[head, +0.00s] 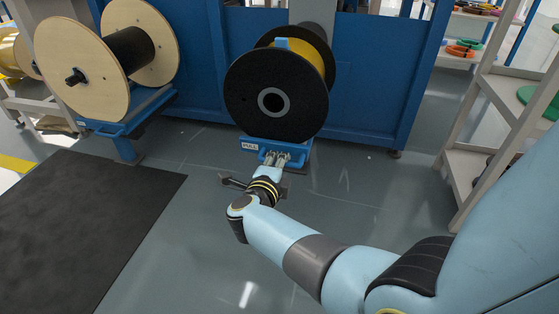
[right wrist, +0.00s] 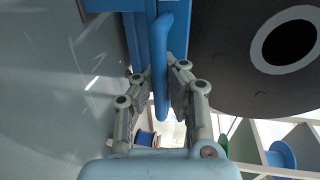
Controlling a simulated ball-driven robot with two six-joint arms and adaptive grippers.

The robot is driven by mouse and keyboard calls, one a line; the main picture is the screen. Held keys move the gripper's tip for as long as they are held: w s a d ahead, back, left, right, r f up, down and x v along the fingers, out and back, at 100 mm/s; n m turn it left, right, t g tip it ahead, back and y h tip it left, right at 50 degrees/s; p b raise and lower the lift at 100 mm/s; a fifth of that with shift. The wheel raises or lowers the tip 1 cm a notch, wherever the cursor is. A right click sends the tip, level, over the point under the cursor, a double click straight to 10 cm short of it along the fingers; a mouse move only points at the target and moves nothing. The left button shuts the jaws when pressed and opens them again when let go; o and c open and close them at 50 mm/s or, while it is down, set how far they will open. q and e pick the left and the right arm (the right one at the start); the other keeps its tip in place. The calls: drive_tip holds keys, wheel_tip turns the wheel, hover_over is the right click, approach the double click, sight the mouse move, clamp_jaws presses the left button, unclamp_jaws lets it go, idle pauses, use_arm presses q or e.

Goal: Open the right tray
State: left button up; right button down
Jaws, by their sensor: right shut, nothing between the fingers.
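The right tray (head: 299,148) is blue, with a small white label, low at the blue machine's front under a black spool (head: 262,108). Its blue handle (right wrist: 162,40) runs down through the middle of the right wrist view. My right gripper (head: 275,157) is at the tray's front edge in the head view. Its fingers (right wrist: 160,78) show on both sides of the handle in the wrist view, but they are shut with nothing held between them. The gripper hides part of the tray front in the head view. My left gripper is not in view.
A wooden spool (head: 82,65) sits on another blue tray (head: 152,103) at the left. A dark mat (head: 85,225) lies on the floor at lower left. A shelf (head: 490,110) stands at the right. Grey floor (head: 200,215) in front of the right tray is clear.

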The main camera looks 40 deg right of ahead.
drive_tip(key=c, duration=2)
unclamp_jaws()
drive_tip(key=o, duration=0.7)
drive_tip(key=shift+c, duration=0.2)
